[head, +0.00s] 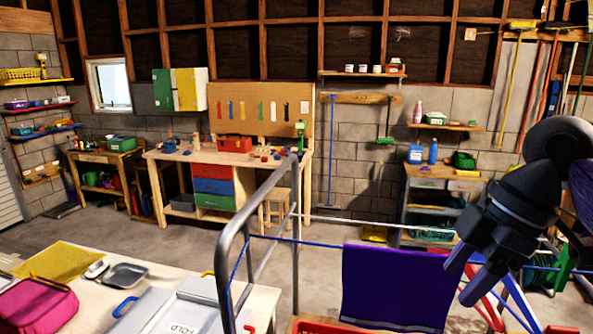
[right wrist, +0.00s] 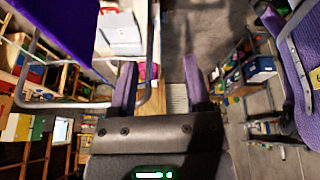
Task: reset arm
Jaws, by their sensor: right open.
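My right gripper (head: 461,282) hangs at the right of the head view, its two dark fingers pointing down and left. It is beside the right edge of a purple cloth (head: 392,287) that hangs over a rack. In the right wrist view the gripper (right wrist: 160,88) has its fingers spread wide, with nothing held between them. The purple cloth also shows at the top left of that view (right wrist: 60,28). I cannot tell from the pictures whether the gripper touches the cloth. My left gripper is not in view.
A drying rack with a grey metal bar (head: 226,262) and blue rods stands close in front. A white table (head: 110,290) at the lower left holds a pink bag (head: 38,307) and a yellow mat (head: 57,261). A workbench (head: 160,190) stands far back; open floor lies before it.

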